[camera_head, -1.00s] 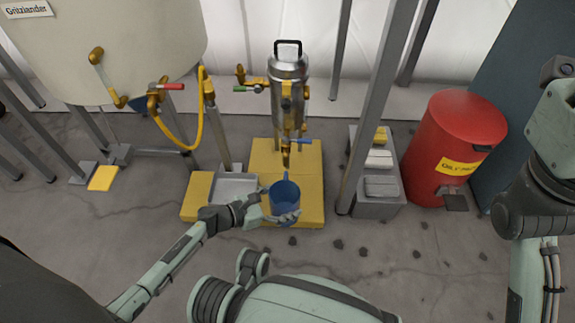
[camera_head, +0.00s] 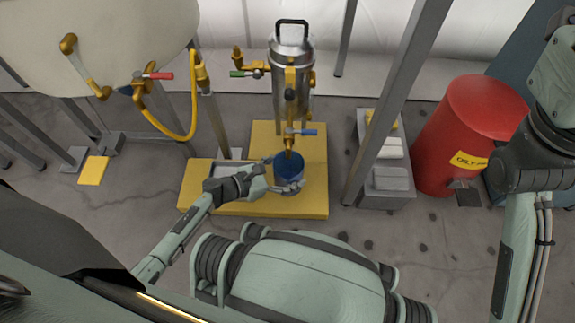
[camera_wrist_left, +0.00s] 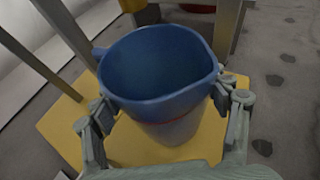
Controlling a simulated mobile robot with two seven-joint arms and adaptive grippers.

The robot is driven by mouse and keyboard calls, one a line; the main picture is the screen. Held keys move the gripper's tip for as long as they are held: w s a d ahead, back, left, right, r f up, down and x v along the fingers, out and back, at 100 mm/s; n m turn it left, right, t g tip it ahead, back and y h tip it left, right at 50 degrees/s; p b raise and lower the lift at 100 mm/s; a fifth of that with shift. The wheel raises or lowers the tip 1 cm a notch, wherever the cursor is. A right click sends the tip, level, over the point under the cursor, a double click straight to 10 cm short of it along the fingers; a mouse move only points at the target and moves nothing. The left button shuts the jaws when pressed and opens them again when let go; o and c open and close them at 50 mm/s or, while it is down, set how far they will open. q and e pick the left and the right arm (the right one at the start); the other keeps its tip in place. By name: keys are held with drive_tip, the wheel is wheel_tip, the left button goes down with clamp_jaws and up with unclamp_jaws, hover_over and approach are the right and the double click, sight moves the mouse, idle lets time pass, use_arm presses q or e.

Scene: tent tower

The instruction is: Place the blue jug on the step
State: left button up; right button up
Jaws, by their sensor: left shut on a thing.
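The blue jug (camera_head: 288,172) is upright under the brass tap of the steel cylinder, over the yellow step (camera_head: 312,150). My left gripper (camera_head: 280,186) is shut on its sides. In the left wrist view the jug (camera_wrist_left: 160,72) stands between both fingers of the left gripper (camera_wrist_left: 168,108), its open mouth facing the camera and its lower part paler. The yellow step (camera_wrist_left: 62,132) shows beneath and around it. I cannot tell whether the jug's base touches the step. My right arm shows at the right, but its gripper is out of view.
The steel cylinder (camera_head: 291,85) with a blue-handled tap (camera_head: 302,132) stands just behind the jug. A metal tray (camera_head: 229,166) lies to its left. A grey post (camera_head: 392,105), grey blocks (camera_head: 391,180) and a red bin (camera_head: 470,135) are to the right.

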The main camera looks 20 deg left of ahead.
use_arm(q)
drive_tip(key=o, duration=1.3)
drive_tip(key=shift+f, duration=0.1)
drive_tip(key=shift+s+a+r, duration=0.15)
drive_tip(key=shift+s+r, duration=0.1)
drive_tip(key=p+v, duration=0.2)
drive_tip(key=v, duration=0.9)
drive_tip(key=shift+p, duration=0.3)
drive_tip(key=shift+s+a, duration=0.15)
